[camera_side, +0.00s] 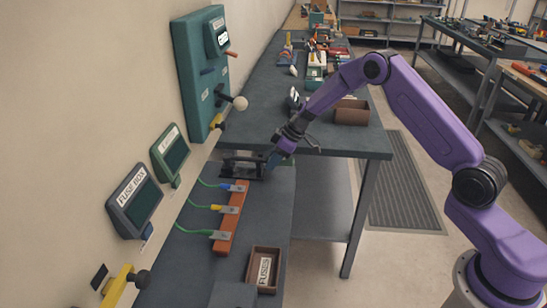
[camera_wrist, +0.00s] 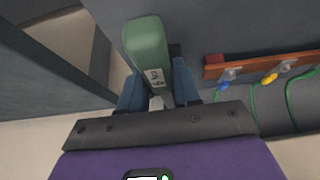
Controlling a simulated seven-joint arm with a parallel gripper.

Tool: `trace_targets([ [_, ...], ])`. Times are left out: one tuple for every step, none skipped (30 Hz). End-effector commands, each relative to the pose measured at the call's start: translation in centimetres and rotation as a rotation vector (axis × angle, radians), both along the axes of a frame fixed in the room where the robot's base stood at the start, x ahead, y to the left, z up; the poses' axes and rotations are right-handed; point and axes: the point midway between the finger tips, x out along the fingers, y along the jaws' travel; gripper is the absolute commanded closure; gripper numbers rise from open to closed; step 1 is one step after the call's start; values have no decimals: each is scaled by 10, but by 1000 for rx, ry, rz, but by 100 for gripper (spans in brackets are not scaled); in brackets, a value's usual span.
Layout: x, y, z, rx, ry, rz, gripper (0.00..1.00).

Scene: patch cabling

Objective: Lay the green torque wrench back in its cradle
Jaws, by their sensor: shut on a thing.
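The green torque wrench (camera_wrist: 147,45) shows in the wrist view as a thick green handle with a small white label. My gripper (camera_wrist: 158,88) is shut on it, with one blue finger on each side. In the side view my gripper (camera_side: 274,160) is low over the bench, at the right end of a dark frame (camera_side: 242,166) that looks like the cradle. The wrench is too dark and small to pick out there. I cannot tell whether it touches the cradle.
An orange-red strip (camera_side: 230,217) with blue, yellow and green plugs and green cables lies just in front. A brown fuses tray (camera_side: 263,285) is nearer the camera. A green wall panel (camera_side: 190,85) with a protruding knob stands behind. A brown box (camera_side: 352,112) sits on the far bench.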

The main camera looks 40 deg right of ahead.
Motion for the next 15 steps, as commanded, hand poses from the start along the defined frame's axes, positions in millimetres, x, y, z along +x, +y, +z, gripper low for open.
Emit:
trace_targets([
  [1,0,-1,0,-1,0,100],
  [1,0,-1,0,-1,0,100],
  [1,0,-2,0,-3,0,100],
  [1,0,-2,0,-3,0,100],
  [1,0,-2,0,-3,0,100],
  [1,0,-2,0,-3,0,100],
  [1,0,-2,0,-3,0,100],
  [1,0,-2,0,-3,0,100],
  [1,0,-2,0,-3,0,100],
  [1,0,-2,0,-3,0,100],
  [1,0,-2,0,-3,0,58],
  [1,0,-2,0,-3,0,45],
  [1,0,-2,0,-3,0,38],
  [1,0,-2,0,-3,0,38],
  [1,0,-2,0,-3,-1,38],
])
